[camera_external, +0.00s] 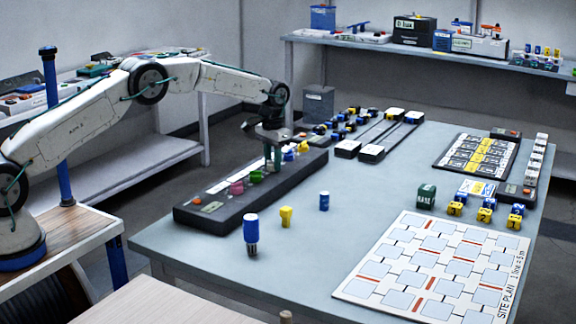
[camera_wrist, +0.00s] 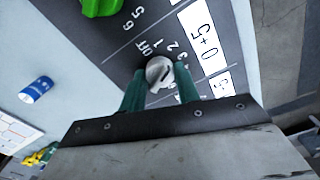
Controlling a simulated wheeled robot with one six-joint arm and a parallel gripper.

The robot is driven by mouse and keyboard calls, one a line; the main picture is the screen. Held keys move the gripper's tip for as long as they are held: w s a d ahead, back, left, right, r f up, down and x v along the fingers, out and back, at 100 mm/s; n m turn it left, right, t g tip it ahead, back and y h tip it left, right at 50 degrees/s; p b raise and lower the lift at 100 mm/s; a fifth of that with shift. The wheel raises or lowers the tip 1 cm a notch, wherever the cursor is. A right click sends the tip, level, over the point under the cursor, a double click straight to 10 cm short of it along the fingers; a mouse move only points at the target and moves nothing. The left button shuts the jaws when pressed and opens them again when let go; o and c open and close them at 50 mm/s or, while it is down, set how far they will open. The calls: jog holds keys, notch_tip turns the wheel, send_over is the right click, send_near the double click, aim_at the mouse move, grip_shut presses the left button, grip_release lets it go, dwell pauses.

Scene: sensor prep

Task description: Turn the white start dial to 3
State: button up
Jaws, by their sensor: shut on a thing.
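The white start dial (camera_wrist: 160,72) sits on a dark panel in the wrist view, a round pale knob with a dark mark on its face. Printed beside it are OFF and the numbers 1, 2 and 3; which one the mark points to I cannot tell. My gripper (camera_wrist: 160,85) has its two green fingers on either side of the dial and is shut on it. In the external view my gripper (camera_external: 273,166) points down at the long dark console (camera_external: 215,205), and the fingers hide the dial there.
In the external view, a blue cylinder (camera_external: 251,230), a yellow piece (camera_external: 286,216) and a site plan board (camera_external: 440,265) lie on the table. Its front left is clear.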

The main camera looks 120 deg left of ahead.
jog(key=m, duration=0.4)
jog(key=shift+r+m, duration=0.1)
jog(key=shift+m, duration=0.2)
dwell(0.3)
jog(key=o, duration=1)
jog(key=shift+c, duration=0.2)
notch_tip(320, 180, up, 8)
jog(key=shift+f, duration=0.1)
